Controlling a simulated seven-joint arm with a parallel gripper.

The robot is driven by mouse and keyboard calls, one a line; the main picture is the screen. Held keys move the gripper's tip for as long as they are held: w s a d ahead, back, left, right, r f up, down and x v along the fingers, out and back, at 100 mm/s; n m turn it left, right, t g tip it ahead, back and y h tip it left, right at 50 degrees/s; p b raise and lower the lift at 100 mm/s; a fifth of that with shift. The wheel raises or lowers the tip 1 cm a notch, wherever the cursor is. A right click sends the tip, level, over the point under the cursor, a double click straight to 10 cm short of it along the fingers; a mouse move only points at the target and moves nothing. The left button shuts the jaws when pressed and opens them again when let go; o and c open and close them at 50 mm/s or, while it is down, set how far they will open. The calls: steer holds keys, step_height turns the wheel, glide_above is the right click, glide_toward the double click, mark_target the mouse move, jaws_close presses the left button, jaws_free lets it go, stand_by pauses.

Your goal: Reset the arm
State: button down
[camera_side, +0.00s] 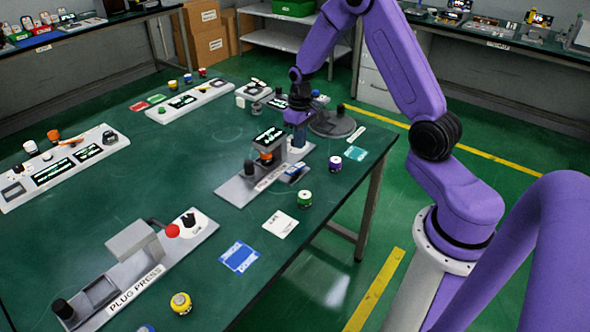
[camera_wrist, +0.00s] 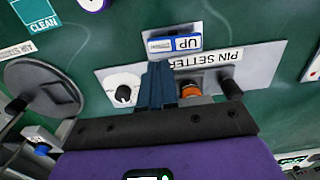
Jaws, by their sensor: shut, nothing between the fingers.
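My purple arm reaches over the green table (camera_side: 120,200). My gripper (camera_side: 297,135) is at the pin setter, near the table's right edge in the side view. In the wrist view its dark blue fingers (camera_wrist: 160,85) are together with nothing between them. They overlap the grey PIN SETTER plate (camera_wrist: 260,65), between a black knob on a white dial (camera_wrist: 123,92) and an orange part (camera_wrist: 190,90). I cannot tell whether the fingertips touch anything. The pin setter's plate (camera_side: 233,192) also shows in the side view, partly hidden by its own parts and my gripper.
A blue UP switch (camera_wrist: 175,43) is beside the plate. A black upright knob (camera_wrist: 230,88) stands on it. A round grey base (camera_side: 332,124) is close behind my gripper. The PLUG PRESS station (camera_side: 135,272) stands in front. The table middle is mostly clear.

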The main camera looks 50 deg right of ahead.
steer(key=shift+r, duration=0.25)
steer(key=shift+a, duration=0.1)
steer(key=s+a+r+n, duration=0.3)
steer(key=s+a+r, duration=0.25)
steer(key=a, duration=0.35)
steer(key=s+a+r+n, duration=0.35)
steer(key=s+a, duration=0.25)
steer(key=a, duration=0.2)
steer(key=s+a+r+n, duration=0.1)
steer(key=s+r+n, duration=0.1)
steer(key=s, duration=0.7)
steer(key=s+a+r+n, duration=0.1)
steer(key=s+r+n, duration=0.2)
steer(key=s, duration=0.7)
steer(key=shift+a+n, duration=0.2)
steer(key=shift+n, duration=0.35)
